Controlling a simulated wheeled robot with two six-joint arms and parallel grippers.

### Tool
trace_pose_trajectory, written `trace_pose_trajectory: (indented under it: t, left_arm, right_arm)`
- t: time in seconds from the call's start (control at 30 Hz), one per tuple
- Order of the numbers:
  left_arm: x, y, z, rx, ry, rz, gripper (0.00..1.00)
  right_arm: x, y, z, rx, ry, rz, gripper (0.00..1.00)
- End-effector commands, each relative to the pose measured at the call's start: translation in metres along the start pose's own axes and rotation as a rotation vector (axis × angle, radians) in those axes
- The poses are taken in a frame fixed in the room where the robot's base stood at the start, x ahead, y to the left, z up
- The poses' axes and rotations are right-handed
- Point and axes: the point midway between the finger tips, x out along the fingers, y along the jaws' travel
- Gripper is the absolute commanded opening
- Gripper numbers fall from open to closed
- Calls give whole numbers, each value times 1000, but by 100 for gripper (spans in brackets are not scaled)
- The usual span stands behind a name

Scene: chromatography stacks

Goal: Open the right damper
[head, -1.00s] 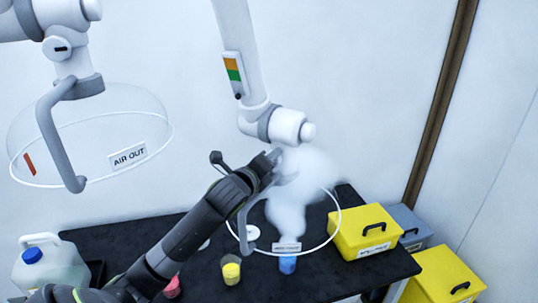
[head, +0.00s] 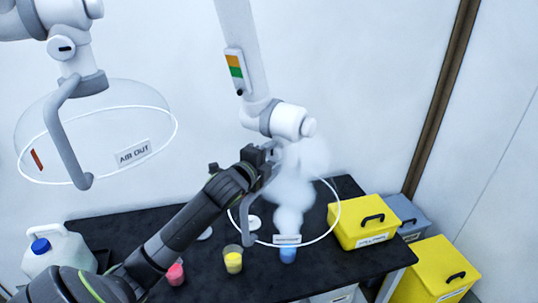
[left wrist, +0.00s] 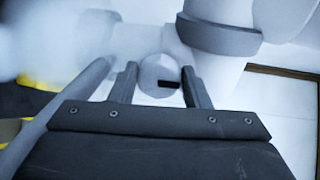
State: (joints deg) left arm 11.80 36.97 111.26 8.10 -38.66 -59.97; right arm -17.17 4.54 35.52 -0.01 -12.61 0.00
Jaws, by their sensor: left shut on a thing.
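The right extraction arm (head: 287,122) hangs from above with a clear, white-rimmed hood (head: 333,228) at its end. My left gripper (head: 268,156) is at the joint just above this hood. In the left wrist view, its two dark fingers (left wrist: 162,80) stand on either side of a round white knob with a small black damper lever (left wrist: 168,84), the right damper. The gripper is shut on it; the lever lies close to the right finger. The contact is hidden in the head view. My right gripper is not in view.
White vapour (head: 290,190) rises from a blue cup (head: 288,255) under the hood. A yellow cup (head: 233,262), a pink cup (head: 175,274) and a jug (head: 58,252) are on the black table (head: 330,272). The left hood (head: 70,178) and yellow boxes (head: 362,225) flank my arm.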

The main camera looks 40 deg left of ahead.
Motion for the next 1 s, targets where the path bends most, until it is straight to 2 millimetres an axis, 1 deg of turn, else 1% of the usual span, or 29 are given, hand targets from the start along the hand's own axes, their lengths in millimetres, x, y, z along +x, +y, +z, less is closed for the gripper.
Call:
trace_pose_trajectory:
  t: [0.47, 0.5, 0.63, 0.87, 1.0]
  left_arm:
    - [0, 2, 0, -16, 1, 3, 20]
    - [0, 2, 0, -16, 1, 3, 47]
    - [0, 1, 0, -14, 1, 3, 63]
    - [0, 1, 0, -13, 1, 1, 63]
    - [-4, 1, 1, -11, 0, 1, 63]
  right_arm:
    - [0, 0, 0, 0, 0, 0, 55]
    - [0, 0, 0, 0, 0, 0, 55]
    - [0, 0, 0, 0, 0, 0, 55]
    - [0, 0, 0, 0, 0, 0, 55]
    - [2, 0, 0, 0, 0, 1, 55]
